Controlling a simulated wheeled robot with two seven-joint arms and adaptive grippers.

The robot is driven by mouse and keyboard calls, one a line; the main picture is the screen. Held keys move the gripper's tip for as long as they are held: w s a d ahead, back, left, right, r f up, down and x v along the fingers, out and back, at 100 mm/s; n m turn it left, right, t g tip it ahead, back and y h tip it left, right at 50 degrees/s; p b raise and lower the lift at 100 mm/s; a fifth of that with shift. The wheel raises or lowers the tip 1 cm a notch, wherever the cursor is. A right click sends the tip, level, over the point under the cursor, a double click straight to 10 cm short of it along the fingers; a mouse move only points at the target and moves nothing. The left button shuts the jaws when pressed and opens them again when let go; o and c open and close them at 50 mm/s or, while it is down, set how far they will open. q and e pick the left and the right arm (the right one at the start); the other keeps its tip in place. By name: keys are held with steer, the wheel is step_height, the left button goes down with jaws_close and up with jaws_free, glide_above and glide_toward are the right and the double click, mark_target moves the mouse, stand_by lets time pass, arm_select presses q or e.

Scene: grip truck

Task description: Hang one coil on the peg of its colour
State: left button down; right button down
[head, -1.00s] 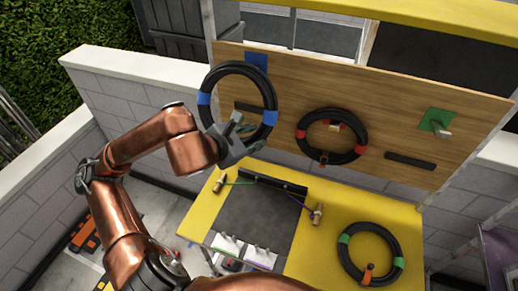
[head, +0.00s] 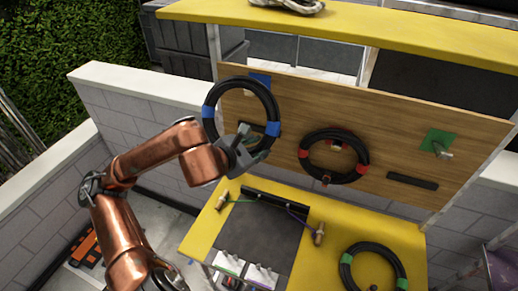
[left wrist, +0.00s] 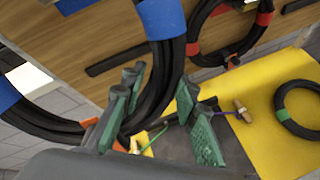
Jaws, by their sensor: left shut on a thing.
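My left gripper (head: 245,150) is shut on the lower part of a black coil with blue bands (head: 208,112). The coil stands upright in front of the wooden board. Its upper rim overlaps the blue patch (head: 262,78); the peg there is hard to make out. In the left wrist view, the coil (left wrist: 172,75) passes between the green finger pads (left wrist: 155,110). A red-banded coil (head: 364,150) hangs on the board. A green-banded coil (head: 400,262) lies on the yellow worktop. The green patch (head: 430,137) has a bare peg (head: 441,151). My right gripper is out of view.
The yellow worktop (head: 330,262) has a dark mat (head: 255,230) and small brass-coloured fittings. Dark strips (head: 412,181) are fixed to the board. A yellow shelf (head: 400,35) with a coiled rope (head: 297,6) runs above. A block wall (head: 130,115) stands behind my left arm.

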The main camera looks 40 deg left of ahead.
arm_select(q)
steer(key=shift+w+a+p, duration=0.2)
steer(key=shift+w+p, duration=0.2)
steer(key=shift+w, duration=0.5)
steer(key=shift+w+a+p, duration=0.25)
steer(key=shift+w+p, duration=0.15)
steer(key=shift+w, duration=0.55)
steer(key=shift+w+a+p, duration=0.2)
steer(key=shift+w+p, duration=0.2)
steer(key=shift+w, duration=0.5)
steer(key=a+f+b+x, duration=0.1)
steer(key=b+x, duration=0.1)
steer(key=x, duration=0.5)
steer(key=shift+b, duration=0.35)
steer(key=shift+f, duration=0.1)
steer(key=c, duration=1.4)
jaws_free()
steer(key=shift+c, duration=0.2)
steer(key=v, duration=1.2)
steer(key=shift+f, duration=0.1)
